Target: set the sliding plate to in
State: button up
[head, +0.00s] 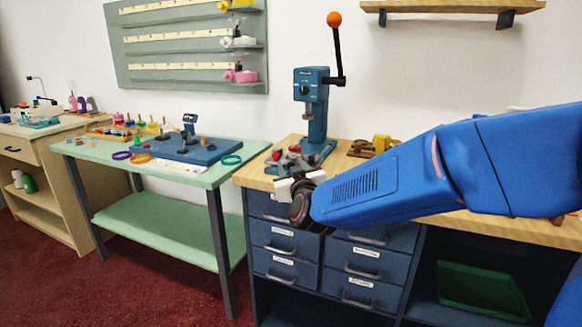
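A blue lever press (314,110) stands on the wooden-topped bench, with a black lever ending in an orange knob (334,19) raised at its upper right. Its blue base (318,149) shows partly, behind my gripper. I cannot make out the sliding plate for certain; the front of the press base is partly covered by my gripper. My gripper (284,161) reaches in from the right, just in front of the base at the bench's left end. Its fingers are small and overlap the things behind, so I cannot tell whether they are open or touch anything.
A yellow object (381,144) sits right of the press, close behind my arm. The green table (222,172) on the left holds a blue board (185,150), coloured rings and small parts. A shelf (450,6) hangs above.

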aim_at(294, 159)
jog(key=shift+c, duration=0.5)
grip_shut()
jog(key=shift+w+d, duration=0.25)
jog(key=shift+w, duration=0.4)
jog(key=shift+w+d, duration=0.2)
jog(key=shift+w, duration=0.45)
jog(key=shift+w+d, duration=0.25)
jog(key=shift+w, duration=0.4)
jog(key=shift+o, duration=0.5)
grip_release()
jog(key=shift+s, duration=0.1)
jog(key=v, duration=1.7)
jog(key=shift+s+f, duration=0.1)
